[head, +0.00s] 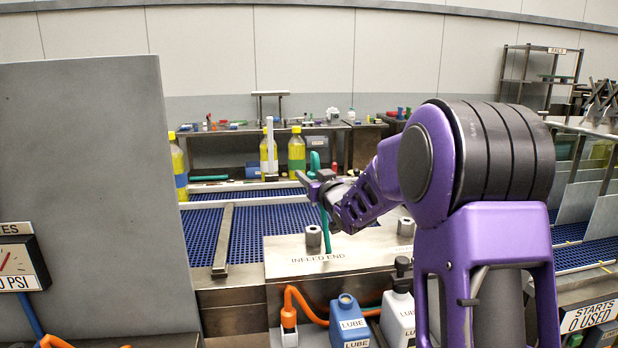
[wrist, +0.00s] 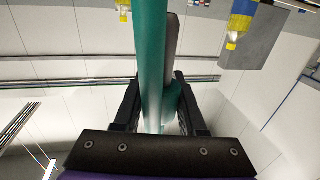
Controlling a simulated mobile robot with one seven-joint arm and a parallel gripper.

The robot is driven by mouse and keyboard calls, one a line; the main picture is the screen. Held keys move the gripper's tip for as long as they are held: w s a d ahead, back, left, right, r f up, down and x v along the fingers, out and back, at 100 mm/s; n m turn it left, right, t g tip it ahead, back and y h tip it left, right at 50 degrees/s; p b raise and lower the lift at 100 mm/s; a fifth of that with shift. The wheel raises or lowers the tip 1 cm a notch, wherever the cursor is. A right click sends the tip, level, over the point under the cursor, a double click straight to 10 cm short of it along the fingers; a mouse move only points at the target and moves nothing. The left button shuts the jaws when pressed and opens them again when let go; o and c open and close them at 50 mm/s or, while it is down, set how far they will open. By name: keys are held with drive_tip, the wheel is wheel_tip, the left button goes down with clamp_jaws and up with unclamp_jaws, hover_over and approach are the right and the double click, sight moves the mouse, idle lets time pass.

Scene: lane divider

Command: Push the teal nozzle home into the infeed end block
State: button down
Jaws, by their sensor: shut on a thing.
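The teal nozzle (head: 326,236) is a thin upright tube with a curved top. The infeed end block (head: 290,262) is a pale metal block marked INFEED END, with a short grey collar (head: 313,238) on top. The nozzle's lower end shows just right of that collar, over the block; I cannot tell whether it touches or enters anything. My gripper (head: 318,188) is shut on the nozzle below its curved top. In the wrist view the teal tube (wrist: 150,60) runs between the fingers of my gripper (wrist: 158,105), with a dark grey bar beside it.
A second collar (head: 406,227) stands on the block at right, partly near my arm. Blue conveyor lanes with a metal divider (head: 223,238) lie left. A large grey panel (head: 90,200) blocks the left side. Lube jugs (head: 349,322) and an orange hose (head: 304,303) sit below the block.

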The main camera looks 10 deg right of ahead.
drive_tip(key=shift+f+b, duration=2.15)
drive_tip(key=shift+f, duration=0.5)
drive_tip(key=shift+b, duration=0.55)
drive_tip(key=shift+f, duration=1.25)
drive_tip(key=shift+r, duration=0.1)
drive_tip(key=shift+r+p, duration=0.35)
drive_tip(key=shift+r, duration=0.55)
drive_tip(key=shift+b, duration=0.5)
idle(1.1)
drive_tip(key=shift+f, duration=0.9)
